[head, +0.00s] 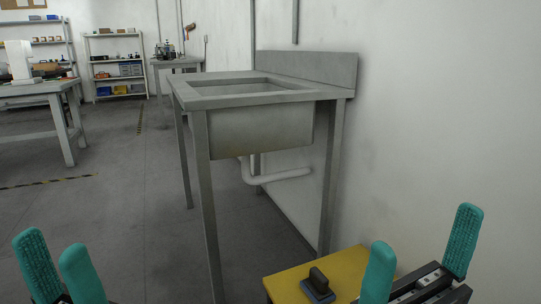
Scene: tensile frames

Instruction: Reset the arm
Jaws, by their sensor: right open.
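My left gripper (60,264) shows at the bottom left of the head view. Its two teal fingertips stand close together, with a small gap visible between them, and the rest is cut off by the frame edge. My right gripper (422,257) is at the bottom right, with its two teal fingers spread wide apart and nothing between them. It is in front of a yellow-topped surface. Most of both arms is out of view.
A metal sink table (330,93) stands ahead against the right wall. A yellow-topped surface (290,283) with a small dark handled object (318,284) is at the bottom. A worktable (40,88) and shelves (117,68) stand at the back left.

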